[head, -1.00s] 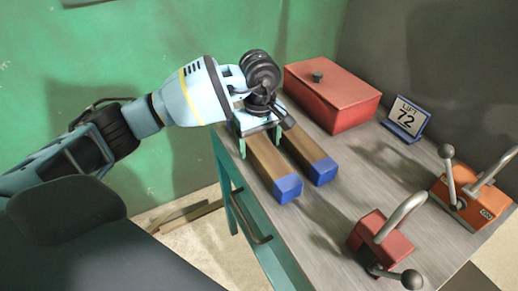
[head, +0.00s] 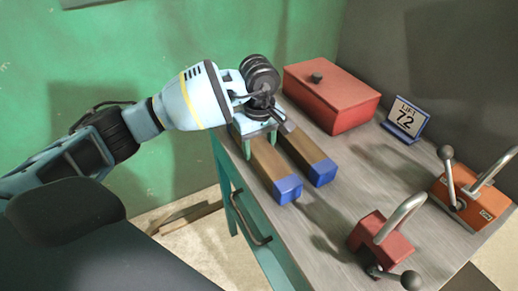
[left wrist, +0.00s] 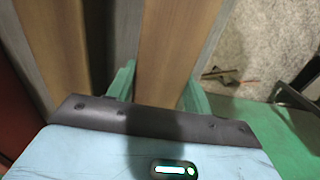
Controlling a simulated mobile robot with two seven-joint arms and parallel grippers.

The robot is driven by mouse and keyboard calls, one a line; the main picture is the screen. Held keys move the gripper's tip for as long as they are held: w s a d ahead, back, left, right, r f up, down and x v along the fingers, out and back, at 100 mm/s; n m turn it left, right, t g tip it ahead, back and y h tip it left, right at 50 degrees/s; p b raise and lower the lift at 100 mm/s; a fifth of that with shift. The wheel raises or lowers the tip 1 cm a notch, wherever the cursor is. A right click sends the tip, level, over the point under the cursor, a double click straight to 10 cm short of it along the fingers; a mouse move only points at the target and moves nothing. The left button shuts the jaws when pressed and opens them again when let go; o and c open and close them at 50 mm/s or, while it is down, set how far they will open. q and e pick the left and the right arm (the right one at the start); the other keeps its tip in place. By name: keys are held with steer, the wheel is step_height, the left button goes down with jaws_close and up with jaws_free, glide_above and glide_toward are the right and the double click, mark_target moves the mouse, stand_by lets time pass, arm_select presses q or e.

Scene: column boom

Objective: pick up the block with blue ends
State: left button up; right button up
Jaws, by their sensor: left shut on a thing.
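Two long brown wooden blocks with blue ends lie side by side on the grey worktop of a table (head: 335,212). The one at the table's left edge (head: 270,168) is between the green fingers of my left gripper (head: 260,146), which is shut on it from above. In the left wrist view that block (left wrist: 170,45) runs between the two fingers (left wrist: 158,90). The other block (head: 306,155) lies just to the right, outside the fingers; it also shows in the left wrist view (left wrist: 65,45). The held block's far end is hidden under the gripper. My right gripper is not in view.
A red lidded box (head: 330,97) stands behind the blocks, with a "LIFT 72" sign (head: 405,118) to its right. A red lever device (head: 382,238) and an orange one (head: 470,198) stand at the right. A green wall (head: 150,60) is behind my arm.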

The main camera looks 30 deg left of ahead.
mark_target(260, 148)
arm_select(q)
steer(key=shift+r, duration=0.15)
steer(key=shift+r, duration=0.25)
steer(key=r, duration=0.2)
steer(key=shift+s+d+r, duration=0.35)
steer(key=shift+s+r, duration=0.05)
steer(key=s+d, duration=0.3)
steer(key=s, duration=0.1)
steer(key=s+d+r, duration=0.1)
steer(key=s+d, duration=0.2)
steer(key=s, duration=0.1)
steer(key=s+d+b, duration=0.1)
steer(key=s+d, duration=0.1)
steer(key=s, duration=0.2)
steer(key=shift+d+r, duration=0.25)
steer(key=shift+d, duration=0.15)
steer(key=shift+s, duration=0.15)
